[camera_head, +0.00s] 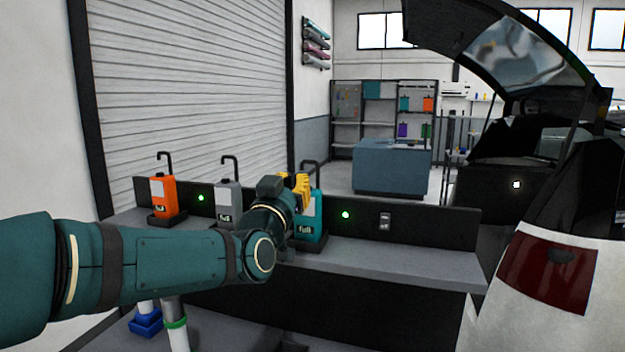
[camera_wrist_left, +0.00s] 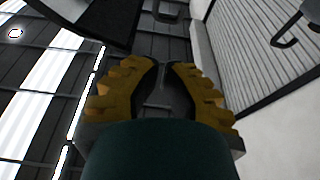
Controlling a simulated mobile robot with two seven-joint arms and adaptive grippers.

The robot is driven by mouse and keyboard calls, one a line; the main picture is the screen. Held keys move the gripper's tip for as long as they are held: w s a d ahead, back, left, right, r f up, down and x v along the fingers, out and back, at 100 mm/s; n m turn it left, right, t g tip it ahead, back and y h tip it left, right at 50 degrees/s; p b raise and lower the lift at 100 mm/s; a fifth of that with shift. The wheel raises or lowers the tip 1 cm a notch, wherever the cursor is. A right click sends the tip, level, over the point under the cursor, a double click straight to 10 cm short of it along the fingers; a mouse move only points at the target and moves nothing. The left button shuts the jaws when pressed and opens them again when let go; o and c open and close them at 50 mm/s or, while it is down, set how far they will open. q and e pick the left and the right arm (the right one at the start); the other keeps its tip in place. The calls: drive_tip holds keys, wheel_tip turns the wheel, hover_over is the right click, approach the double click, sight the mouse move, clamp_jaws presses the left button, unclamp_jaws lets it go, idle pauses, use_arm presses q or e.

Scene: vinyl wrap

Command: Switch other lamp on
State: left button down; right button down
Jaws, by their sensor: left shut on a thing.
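My left arm comes in from the left, and its yellow-fingered gripper (camera_head: 301,188) is at the teal hooked unit (camera_head: 314,226) marked "full" on the bench. The gripper is shut on it, though the contact is hard to see. The fingers also show in the left wrist view (camera_wrist_left: 163,68), tips close together. An orange hooked unit (camera_head: 163,194) and a grey one (camera_head: 228,198) stand further left, the grey one partly behind my arm. A dark switch plate (camera_head: 385,221) is on the back panel. Green lights (camera_head: 201,198) and (camera_head: 346,215) glow there. My right gripper is not in view.
The grey bench (camera_head: 410,266) is bare right of the teal unit. A white car (camera_head: 560,262) with its tailgate up stands at the right. A roller shutter (camera_head: 195,100) is behind the bench. A blue cabinet (camera_head: 390,170) and shelves stand further back.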

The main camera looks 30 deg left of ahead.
sight(308, 161)
use_arm(q)
drive_tip(key=shift+w, duration=0.1)
drive_tip(key=p+x, duration=0.1)
drive_tip(key=x, duration=0.8)
drive_tip(key=shift+w+p, duration=0.2)
drive_tip(key=shift+p, duration=0.1)
wheel_tip(308, 161, down, 3)
drive_tip(key=shift+w+r, duration=0.15)
drive_tip(key=shift+r, duration=0.1)
drive_tip(key=shift+f+b, duration=0.3)
drive_tip(key=shift+f, duration=0.35)
